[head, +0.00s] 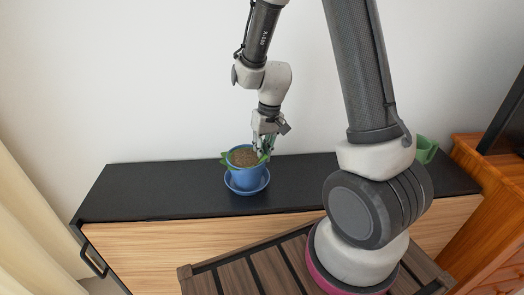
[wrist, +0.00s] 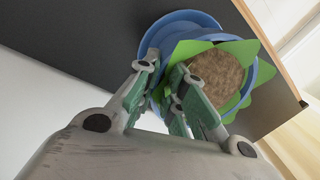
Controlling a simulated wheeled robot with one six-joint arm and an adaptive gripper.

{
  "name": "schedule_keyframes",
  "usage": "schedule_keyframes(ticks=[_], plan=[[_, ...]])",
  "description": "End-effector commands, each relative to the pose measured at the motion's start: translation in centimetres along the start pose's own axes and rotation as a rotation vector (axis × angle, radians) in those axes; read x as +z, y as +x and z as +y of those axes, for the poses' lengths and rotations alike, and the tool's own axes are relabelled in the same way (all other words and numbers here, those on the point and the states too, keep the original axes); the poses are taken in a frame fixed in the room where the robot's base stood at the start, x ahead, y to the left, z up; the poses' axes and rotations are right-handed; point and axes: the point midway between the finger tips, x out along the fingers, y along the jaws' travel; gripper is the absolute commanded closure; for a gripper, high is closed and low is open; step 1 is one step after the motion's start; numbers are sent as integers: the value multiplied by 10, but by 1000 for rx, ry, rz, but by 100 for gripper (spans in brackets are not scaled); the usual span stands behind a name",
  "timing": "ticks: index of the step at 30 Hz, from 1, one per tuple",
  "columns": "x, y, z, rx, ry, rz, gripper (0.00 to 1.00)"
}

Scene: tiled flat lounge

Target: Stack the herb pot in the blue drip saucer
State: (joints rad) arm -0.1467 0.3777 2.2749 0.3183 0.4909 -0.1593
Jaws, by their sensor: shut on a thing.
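The herb pot (head: 244,172) is blue, with brown soil and green leaves at its rim. It stands upright over the blue drip saucer (head: 247,189) on the black cabinet top, and looks to be inside the saucer's rim. Whether its base touches the saucer is hidden. In the wrist view the pot's soil (wrist: 216,78) and the saucer's edge (wrist: 180,24) show, with the saucer behind the pot. My gripper (head: 265,150) is shut on the pot's rim at its right side; its fingers also show in the wrist view (wrist: 168,100).
The black cabinet top (head: 150,192) is clear to the left of the saucer. A wooden piece of furniture (head: 490,170) stands at the far right, and a white wall lies behind.

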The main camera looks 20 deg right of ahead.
Motion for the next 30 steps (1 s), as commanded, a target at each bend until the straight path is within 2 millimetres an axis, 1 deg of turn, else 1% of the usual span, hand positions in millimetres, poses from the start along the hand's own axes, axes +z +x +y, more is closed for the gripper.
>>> schedule_keyframes(ticks=[1,2,3,5,14,17,20,27,30], plan=[[0,1,0,0,0,0,100],[0,1,0,0,0,0,86],[0,1,0,0,0,0,78],[0,1,0,0,0,0,68],[0,0,0,0,0,1,68],[-1,-6,-1,0,0,3,68],[-1,-21,-1,-1,0,6,68],[-1,-77,-1,-1,1,6,68],[-1,-97,-1,0,0,5,68]])
